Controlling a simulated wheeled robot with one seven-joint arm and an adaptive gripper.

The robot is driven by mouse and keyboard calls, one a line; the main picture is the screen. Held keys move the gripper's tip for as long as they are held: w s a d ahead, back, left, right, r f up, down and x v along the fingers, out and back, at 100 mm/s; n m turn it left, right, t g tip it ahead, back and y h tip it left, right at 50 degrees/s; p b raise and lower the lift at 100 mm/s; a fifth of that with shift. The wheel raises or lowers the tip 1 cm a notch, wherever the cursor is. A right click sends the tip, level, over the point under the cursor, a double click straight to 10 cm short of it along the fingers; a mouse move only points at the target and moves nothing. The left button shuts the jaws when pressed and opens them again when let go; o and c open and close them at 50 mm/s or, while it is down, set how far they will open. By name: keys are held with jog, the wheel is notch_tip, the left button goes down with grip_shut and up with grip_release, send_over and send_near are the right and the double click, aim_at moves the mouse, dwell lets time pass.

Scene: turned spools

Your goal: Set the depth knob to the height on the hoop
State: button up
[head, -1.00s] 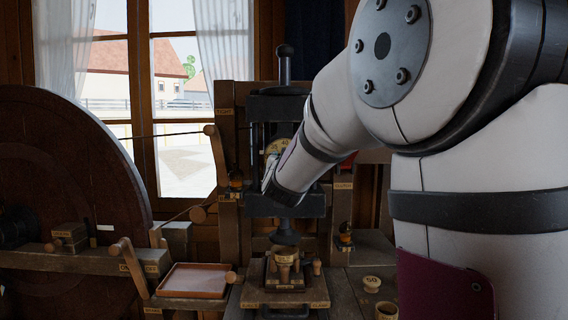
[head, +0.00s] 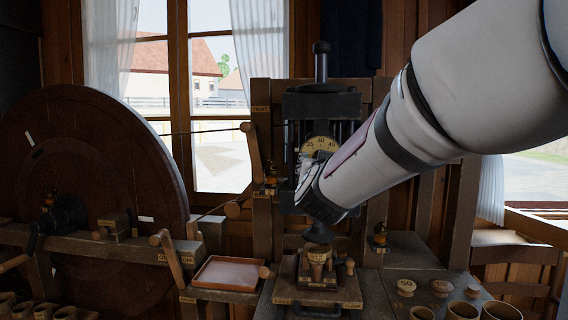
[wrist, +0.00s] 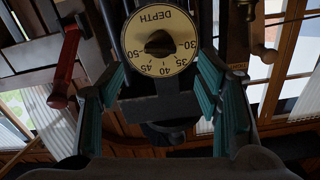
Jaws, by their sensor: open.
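The depth knob is a dark knob (wrist: 159,43) in the middle of a cream dial (wrist: 158,62), lettered DEPTH and numbered 30 to 50, upside down in the wrist view. In the head view the dial (head: 320,146) shows on the front of the dark press, partly covered by my arm. Which number the knob points at is not clear. My gripper (wrist: 161,88) is open and empty, its teal-padded fingers on either side of the dial's lower part and apart from the knob. In the head view my gripper (head: 308,190) is just below the dial. I cannot make out the hoop.
A big dark wheel (head: 95,175) stands at the left. A shallow tray (head: 228,273) lies beside the press. Round numbered pieces (head: 406,286) and several cups (head: 462,311) stand on the bench at right. A red-handled lever (wrist: 64,70) is left of my fingers in the wrist view.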

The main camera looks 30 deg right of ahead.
jog(key=v, duration=0.4)
jog(key=shift+w, duration=0.1)
jog(key=s+a+f+n+g+y, duration=0.1)
jog(key=s+a+f+n+y, duration=0.3)
jog(key=a, duration=0.3)
jog(key=s+a+f+n+g+y, duration=0.1)
jog(key=s+a+f+n+y, duration=0.15)
jog(key=a+y, duration=0.45)
jog(key=s+a+f+g, duration=0.1)
jog(key=s+f+g, duration=0.2)
jog(key=s, duration=0.4)
jog(key=s+a+f+n+g, duration=0.1)
jog(key=s+f+g, duration=0.2)
jog(key=s+f, duration=0.2)
jog(key=s+a+f+n+g+h, duration=0.1)
jog(key=s+f, duration=0.3)
jog(key=s, duration=0.5)
jog(key=shift+s+g+p, duration=0.3)
jog(key=shift+g, duration=0.6)
jog(key=shift+a, duration=0.2)
